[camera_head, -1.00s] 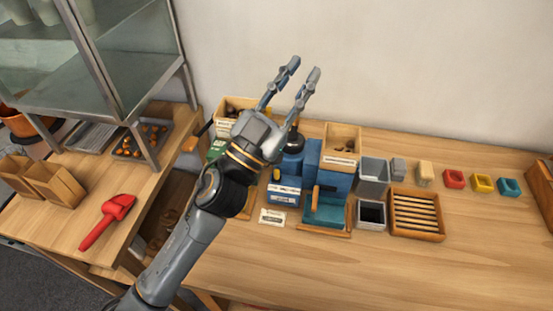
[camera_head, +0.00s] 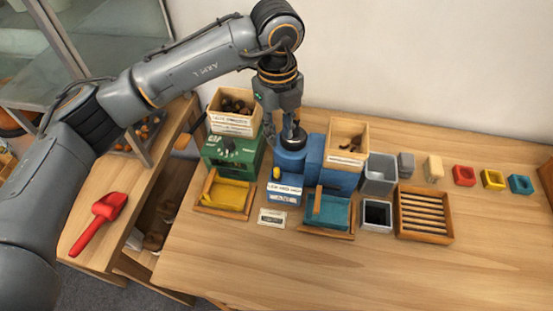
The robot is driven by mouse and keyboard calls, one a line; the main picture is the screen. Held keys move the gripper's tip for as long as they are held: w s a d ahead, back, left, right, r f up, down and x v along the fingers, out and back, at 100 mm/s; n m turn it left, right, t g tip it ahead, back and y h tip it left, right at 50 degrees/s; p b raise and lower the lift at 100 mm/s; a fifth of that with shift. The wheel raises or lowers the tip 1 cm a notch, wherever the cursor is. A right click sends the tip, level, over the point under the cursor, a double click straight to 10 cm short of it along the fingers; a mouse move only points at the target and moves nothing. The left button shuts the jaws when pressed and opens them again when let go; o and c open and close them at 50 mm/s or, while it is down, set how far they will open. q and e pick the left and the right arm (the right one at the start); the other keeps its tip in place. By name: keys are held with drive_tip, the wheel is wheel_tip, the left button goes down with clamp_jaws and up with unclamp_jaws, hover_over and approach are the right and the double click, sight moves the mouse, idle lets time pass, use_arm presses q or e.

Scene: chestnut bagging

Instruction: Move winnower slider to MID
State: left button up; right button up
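The winnower (camera_head: 342,180) is a blue machine on the table, with a wooden hopper box (camera_head: 346,142) on top and a teal tray (camera_head: 330,209) in front. Its white label panel (camera_head: 285,191) reads something like LOW, MED, HIGH. A small yellow knob (camera_head: 277,173), apparently the slider, is at the panel's upper left end. My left gripper (camera_head: 285,137) points down just behind and above this panel, by the winnower's round dark-topped part (camera_head: 293,142). Its fingers overlap in this view, so their opening and any contact are unclear. My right gripper is not in view.
A green machine (camera_head: 222,152) with a yellow tray (camera_head: 229,194) stands left of the winnower. Grey bins (camera_head: 380,172), a slatted wooden tray (camera_head: 424,236) and small coloured blocks (camera_head: 464,175) are to the right. A red scoop (camera_head: 108,206) lies on the left table. The front table is clear.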

sight(277, 169)
use_arm(q)
drive_tip(key=f+p, duration=0.1)
drive_tip(key=f, duration=0.3)
drive_tip(key=f+p, duration=0.2)
drive_tip(key=f, duration=0.2)
drive_tip(key=f+p, duration=0.1)
drive_tip(key=f, duration=0.3)
drive_tip(key=shift+a+f, duration=0.3)
drive_tip(key=shift+f, duration=0.5)
drive_tip(key=shift+c, duration=0.2)
clamp_jaws()
